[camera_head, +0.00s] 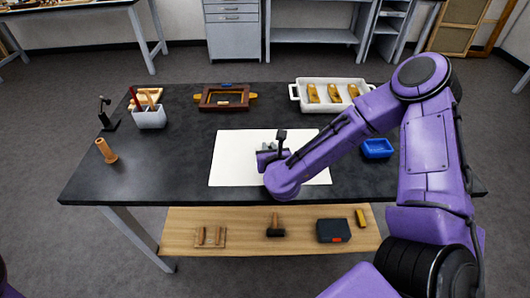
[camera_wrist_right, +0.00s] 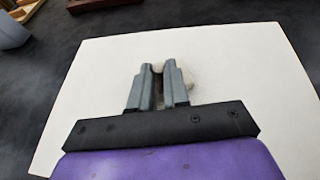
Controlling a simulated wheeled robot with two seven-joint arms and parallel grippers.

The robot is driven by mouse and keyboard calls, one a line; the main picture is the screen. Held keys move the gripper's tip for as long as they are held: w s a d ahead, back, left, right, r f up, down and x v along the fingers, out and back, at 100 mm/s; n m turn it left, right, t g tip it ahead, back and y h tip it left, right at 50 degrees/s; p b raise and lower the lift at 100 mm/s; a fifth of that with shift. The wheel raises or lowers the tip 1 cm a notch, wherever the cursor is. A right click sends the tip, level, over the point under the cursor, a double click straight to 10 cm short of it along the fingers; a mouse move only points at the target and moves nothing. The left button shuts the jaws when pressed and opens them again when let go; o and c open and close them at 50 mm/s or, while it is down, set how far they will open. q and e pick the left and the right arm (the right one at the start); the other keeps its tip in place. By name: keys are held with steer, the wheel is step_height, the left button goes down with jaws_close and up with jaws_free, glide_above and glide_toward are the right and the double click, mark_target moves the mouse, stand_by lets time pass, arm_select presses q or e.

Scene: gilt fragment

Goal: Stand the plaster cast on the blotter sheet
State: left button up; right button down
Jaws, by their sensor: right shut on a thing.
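The white blotter sheet (camera_head: 232,165) lies flat in the middle of the dark table. It also fills much of the right wrist view (camera_wrist_right: 85,110). My right gripper (camera_head: 268,149) is over the sheet, its arm reaching in from the right. In the right wrist view its fingers (camera_wrist_right: 157,82) are shut on a small off-white piece, the plaster cast (camera_wrist_right: 158,68). Only small parts of the cast show between and beside the fingers. Whether it touches the sheet, and whether it is upright, I cannot tell. My left gripper is out of view.
A wooden frame-like clamp (camera_head: 222,97) and a white tray of yellow-brown pieces (camera_head: 294,90) stand behind the sheet. A blue bin (camera_head: 377,148) is on the right. A grey holder (camera_head: 150,118) and an orange-brown cylinder (camera_head: 106,151) are on the left. The front-left tabletop is clear.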

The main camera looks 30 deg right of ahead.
steer(key=shift+s+r, duration=0.15)
steer(key=shift+s, duration=0.35)
steer(key=c, duration=1.1)
jaws_free()
steer(key=shift+f, duration=0.2)
steer(key=shift+w, duration=0.2)
steer(key=shift+r, duration=0.1)
